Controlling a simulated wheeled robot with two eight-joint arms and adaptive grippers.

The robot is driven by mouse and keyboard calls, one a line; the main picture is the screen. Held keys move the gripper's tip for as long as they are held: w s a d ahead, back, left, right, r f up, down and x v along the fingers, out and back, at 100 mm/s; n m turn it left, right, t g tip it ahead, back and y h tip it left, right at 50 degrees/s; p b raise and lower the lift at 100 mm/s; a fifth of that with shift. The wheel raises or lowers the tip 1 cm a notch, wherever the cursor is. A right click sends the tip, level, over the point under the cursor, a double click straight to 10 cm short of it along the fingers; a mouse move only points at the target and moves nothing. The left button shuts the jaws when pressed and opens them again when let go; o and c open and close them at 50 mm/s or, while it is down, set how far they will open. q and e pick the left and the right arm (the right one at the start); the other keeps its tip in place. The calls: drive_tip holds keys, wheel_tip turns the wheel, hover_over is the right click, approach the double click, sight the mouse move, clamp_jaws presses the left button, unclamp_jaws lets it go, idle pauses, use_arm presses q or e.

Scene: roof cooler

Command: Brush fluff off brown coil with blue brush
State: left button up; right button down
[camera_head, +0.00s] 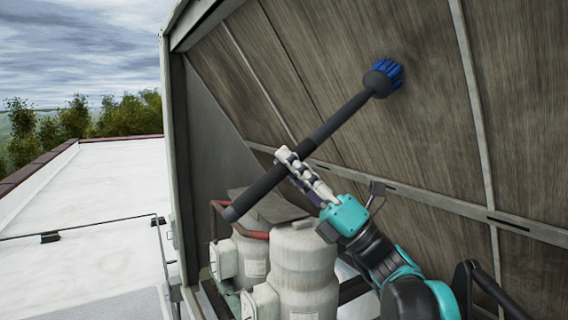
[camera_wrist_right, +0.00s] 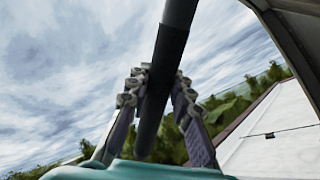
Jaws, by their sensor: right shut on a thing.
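The blue brush (camera_head: 384,78) has a long dark handle (camera_head: 345,115) and a round dark head with blue bristles. Its head is at the brown coil (camera_head: 420,140), a large slanted panel with fine ribs, and the bristles appear to touch it. A darker grey patch of fluff (camera_head: 396,54) shows on the coil around the bristles. My right gripper (camera_head: 290,170) is shut around the lower handle. In the right wrist view the handle (camera_wrist_right: 163,85) runs between the two fingers, and the brush head is out of that picture. My left gripper is not in view.
Pale compressor tanks (camera_head: 303,270) with a red pipe (camera_head: 252,234) stand below the handle's lower end. Metal strips (camera_head: 470,100) and a cross rail (camera_head: 440,203) cross the coil. The white roof (camera_head: 95,195) lies open at the left.

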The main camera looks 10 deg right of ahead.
sight(273, 183)
drive_tip(key=shift+s, duration=0.1)
idle(0.3)
drive_tip(key=shift+s+a+f+b, duration=0.3)
drive_tip(key=shift+a+f+b, duration=0.15)
drive_tip(key=shift+a+f, duration=0.35)
drive_tip(key=shift+s+a+f+b, duration=0.15)
drive_tip(key=shift+s+a+f, duration=0.1)
drive_tip(key=shift+a, duration=0.2)
drive_tip(key=shift+s+a+f+b, duration=0.1)
drive_tip(key=shift+a+f+b, duration=0.1)
drive_tip(key=shift+a, duration=0.25)
